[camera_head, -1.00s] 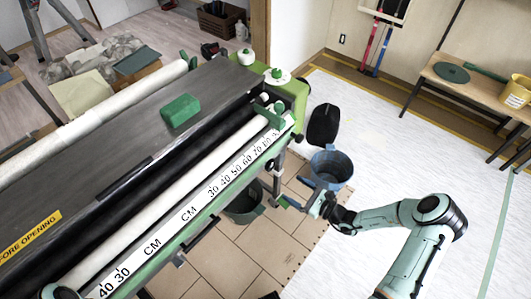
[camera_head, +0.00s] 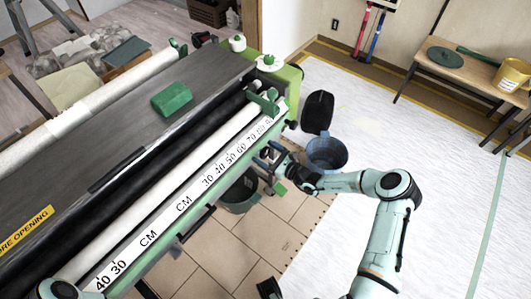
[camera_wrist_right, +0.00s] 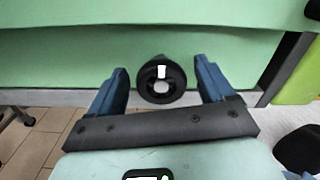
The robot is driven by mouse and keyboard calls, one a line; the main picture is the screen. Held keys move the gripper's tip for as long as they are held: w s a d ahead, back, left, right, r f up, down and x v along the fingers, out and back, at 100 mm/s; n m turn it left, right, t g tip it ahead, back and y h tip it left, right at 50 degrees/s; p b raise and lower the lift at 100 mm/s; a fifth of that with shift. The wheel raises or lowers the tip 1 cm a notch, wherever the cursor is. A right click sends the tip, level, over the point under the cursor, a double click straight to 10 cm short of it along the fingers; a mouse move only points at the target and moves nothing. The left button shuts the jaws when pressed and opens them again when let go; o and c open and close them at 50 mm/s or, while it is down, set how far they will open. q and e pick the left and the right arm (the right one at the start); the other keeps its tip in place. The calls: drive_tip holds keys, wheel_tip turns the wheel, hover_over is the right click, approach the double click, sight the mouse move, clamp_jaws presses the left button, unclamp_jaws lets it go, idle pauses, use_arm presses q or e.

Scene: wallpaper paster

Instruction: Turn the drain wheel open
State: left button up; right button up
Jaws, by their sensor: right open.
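A round black wheel (camera_wrist_right: 151,84) with a white mark shows in the right wrist view, in front of the pale green side of the machine. I take it for the drain wheel. My right gripper (camera_wrist_right: 162,84) is open, with one blue finger on each side of the wheel. A gap shows on both sides, and I see no contact. In the head view my right gripper (camera_head: 269,155) is at the near right end of the pasting machine (camera_head: 285,84); I cannot make out the wheel there. My left gripper is not in view.
A blue bucket (camera_head: 326,154) stands on the floor just behind my right wrist. A dark tub (camera_head: 239,195) sits under the machine. A small green piece (camera_head: 280,188) is just below the gripper. Open white floor lies to the right.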

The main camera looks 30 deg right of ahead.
drive_tip(key=shift+w, duration=0.1)
drive_tip(key=c, duration=1)
